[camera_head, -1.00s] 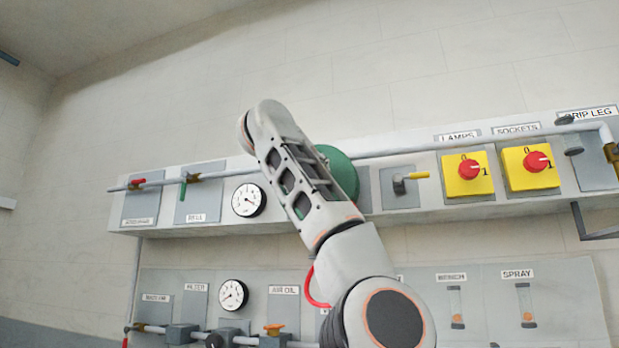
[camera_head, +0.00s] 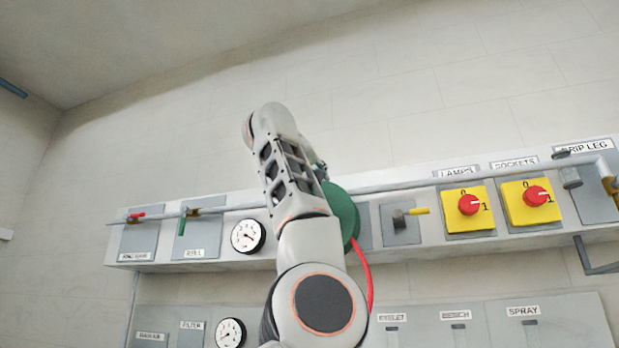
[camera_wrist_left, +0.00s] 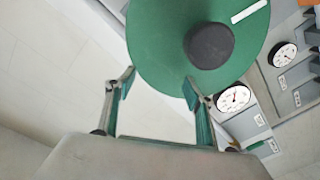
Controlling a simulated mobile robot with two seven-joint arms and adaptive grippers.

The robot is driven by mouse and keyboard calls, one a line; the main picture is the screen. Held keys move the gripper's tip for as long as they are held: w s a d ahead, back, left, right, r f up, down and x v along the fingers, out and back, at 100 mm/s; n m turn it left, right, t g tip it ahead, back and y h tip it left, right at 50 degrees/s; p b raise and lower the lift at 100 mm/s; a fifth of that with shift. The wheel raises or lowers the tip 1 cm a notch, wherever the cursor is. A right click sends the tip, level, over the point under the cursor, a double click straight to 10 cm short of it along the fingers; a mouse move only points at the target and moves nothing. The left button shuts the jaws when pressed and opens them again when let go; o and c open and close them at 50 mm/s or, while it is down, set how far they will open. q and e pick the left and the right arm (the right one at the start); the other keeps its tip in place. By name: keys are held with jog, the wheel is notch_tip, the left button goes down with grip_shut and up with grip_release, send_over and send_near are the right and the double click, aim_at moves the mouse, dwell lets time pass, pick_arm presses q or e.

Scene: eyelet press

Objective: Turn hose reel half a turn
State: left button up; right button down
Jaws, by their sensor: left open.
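The hose reel is a green disc (camera_head: 344,212) on the upper panel, partly hidden behind my arm in the head view. A red hose (camera_head: 366,275) hangs from its right side. In the left wrist view the reel (camera_wrist_left: 158,45) fills the top, with a dark round hub (camera_wrist_left: 208,46) and a white stripe (camera_wrist_left: 249,11) near its rim. My left gripper (camera_wrist_left: 158,90) is open, its two fingers apart at the reel's lower edge with nothing visibly held between them. Whether a finger touches the disc I cannot tell. In the head view my arm hides most of this gripper.
A gauge (camera_head: 248,236) and green-handled valve (camera_head: 182,224) are left of the reel. A yellow-handled lever (camera_head: 404,217) and two yellow boxes with red knobs (camera_head: 468,206) are to its right. A grey pipe (camera_head: 400,184) runs along the panel. The wall above is clear.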

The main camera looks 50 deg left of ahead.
pick_arm(q)
jog(key=shift+r, duration=1.15)
jog(key=s+d+f+m+h+b, duration=0.1)
jog(key=s+d+f+m, duration=0.15)
jog(key=f, duration=0.25)
jog(key=s+d+f+m+b, duration=0.1)
jog(key=s+f+m, duration=0.15)
jog(key=f, duration=0.25)
jog(key=shift+t, duration=0.4)
jog(key=p+x, duration=0.1)
jog(key=x, duration=0.2)
jog(key=p+x, duration=0.1)
jog(key=x, duration=0.2)
jog(key=shift+a+f, duration=0.2)
jog(key=shift+a, duration=0.05)
jog(key=shift+c, duration=0.5)
